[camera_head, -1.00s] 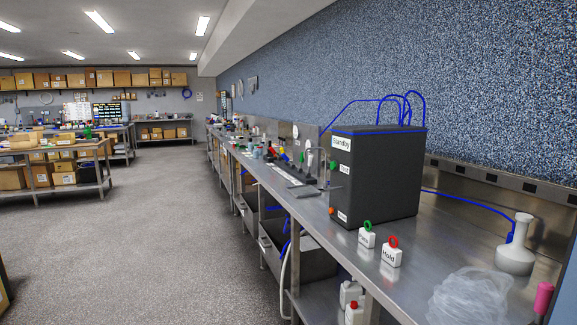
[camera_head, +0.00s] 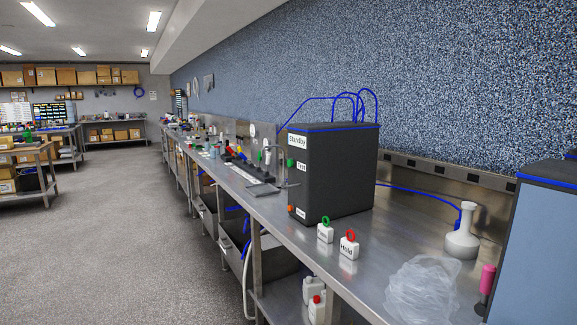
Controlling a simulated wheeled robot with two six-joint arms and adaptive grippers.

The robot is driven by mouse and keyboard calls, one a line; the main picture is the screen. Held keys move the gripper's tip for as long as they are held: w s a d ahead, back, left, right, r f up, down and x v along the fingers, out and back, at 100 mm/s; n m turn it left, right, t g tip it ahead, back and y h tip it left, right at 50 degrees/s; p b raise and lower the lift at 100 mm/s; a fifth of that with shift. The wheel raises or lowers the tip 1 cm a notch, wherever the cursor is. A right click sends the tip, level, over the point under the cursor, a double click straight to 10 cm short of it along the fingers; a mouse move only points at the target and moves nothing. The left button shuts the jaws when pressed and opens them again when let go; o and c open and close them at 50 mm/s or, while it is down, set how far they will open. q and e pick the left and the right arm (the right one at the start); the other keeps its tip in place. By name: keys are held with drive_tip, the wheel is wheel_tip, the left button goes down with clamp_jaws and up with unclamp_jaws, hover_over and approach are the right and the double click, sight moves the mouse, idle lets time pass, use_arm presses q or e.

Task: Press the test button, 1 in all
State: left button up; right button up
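A black box-shaped machine (camera_head: 340,176) with a blue top edge stands on the steel bench, its front face to the left. A white "Standby" label (camera_head: 298,141) is near the top of that face. Lower down is a small label that seems to read "Test" (camera_head: 301,166), with a small green button (camera_head: 290,163) beside it. Near the bottom is an orange button (camera_head: 291,208) beside another small label, too small to read. Neither of my grippers shows in the view.
The steel bench (camera_head: 400,222) runs along the speckled blue wall. On it are a green-ringed white block (camera_head: 325,233), a red-ringed "Hold" block (camera_head: 349,247), clear plastic wrap (camera_head: 420,290) and a white flask (camera_head: 462,240). A blue-grey cabinet (camera_head: 540,255) stands at right. Floor at left is clear.

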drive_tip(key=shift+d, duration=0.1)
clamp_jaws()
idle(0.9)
